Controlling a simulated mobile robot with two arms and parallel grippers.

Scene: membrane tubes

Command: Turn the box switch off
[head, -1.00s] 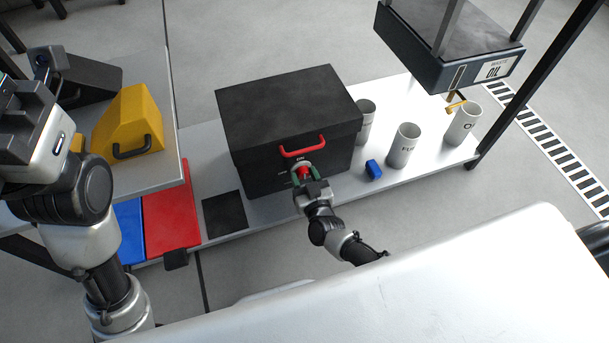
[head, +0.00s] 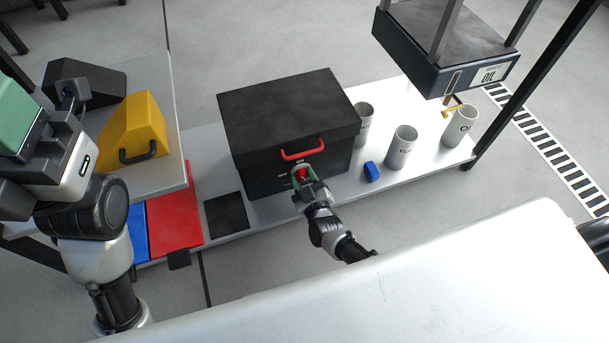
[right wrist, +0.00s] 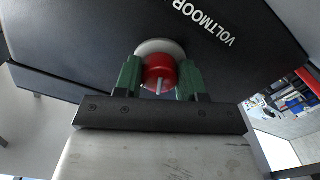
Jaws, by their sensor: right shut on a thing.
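The black box (head: 285,115) stands on the low white table and has a red handle (head: 301,154) on its front. The box switch is a red round knob (head: 302,174) on a pale base, below the handle. My right gripper (head: 305,178) is at the box front, with its green fingers on either side of the knob. In the right wrist view the knob (right wrist: 159,72) sits between the fingers, which are shut on it, and a light pointer mark shows on its face. My left gripper (head: 18,112) is partly cut off at the left edge, and its jaws cannot be made out.
A yellow block with a handle (head: 130,125) rests on the left table. Red (head: 175,212) and black (head: 226,214) flat squares lie left of the box. An oil tank (head: 445,55) hangs at upper right.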

